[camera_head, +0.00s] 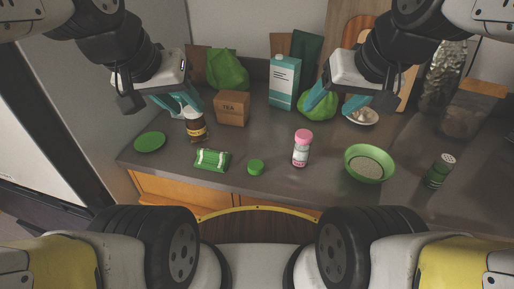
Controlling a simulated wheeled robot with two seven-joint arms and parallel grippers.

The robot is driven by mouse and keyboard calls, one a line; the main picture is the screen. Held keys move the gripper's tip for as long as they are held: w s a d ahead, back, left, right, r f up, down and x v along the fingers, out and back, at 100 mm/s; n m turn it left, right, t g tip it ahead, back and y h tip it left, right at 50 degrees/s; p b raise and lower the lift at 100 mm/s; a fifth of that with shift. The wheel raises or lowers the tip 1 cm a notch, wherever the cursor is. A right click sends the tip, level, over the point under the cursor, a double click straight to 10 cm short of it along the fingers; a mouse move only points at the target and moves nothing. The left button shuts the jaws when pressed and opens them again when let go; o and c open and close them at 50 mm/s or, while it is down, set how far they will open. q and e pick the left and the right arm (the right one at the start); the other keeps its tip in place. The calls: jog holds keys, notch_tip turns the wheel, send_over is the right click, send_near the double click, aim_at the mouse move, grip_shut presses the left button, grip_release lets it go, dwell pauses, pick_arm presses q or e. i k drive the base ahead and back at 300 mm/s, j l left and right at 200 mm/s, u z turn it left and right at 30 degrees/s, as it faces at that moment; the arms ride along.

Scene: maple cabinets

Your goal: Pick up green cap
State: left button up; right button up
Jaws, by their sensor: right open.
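The green cap (256,167) is a small round piece lying on the grey counter near its front edge, between a green-and-white packet (212,160) and a pink-capped bottle (302,147). My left gripper (182,107) has teal fingers and hangs up and left of the cap, in front of or beside the top of a brown bottle (197,129); whether it touches the bottle or how far its fingers are apart is unclear. My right gripper (338,109) is open and empty, up and right of the cap. Nothing covers the cap.
A green plate (150,142) lies at the left. A tea box (232,108), a teal carton (284,83) and green bags stand behind. A green bowl (369,164) and a green shaker (439,171) are at the right. The counter just behind the cap is clear.

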aim_at(255, 167)
jog(key=z, duration=1.8)
jog(key=u, duration=1.85)
jog(key=k+j, duration=0.55)
jog(key=j, duration=0.25)
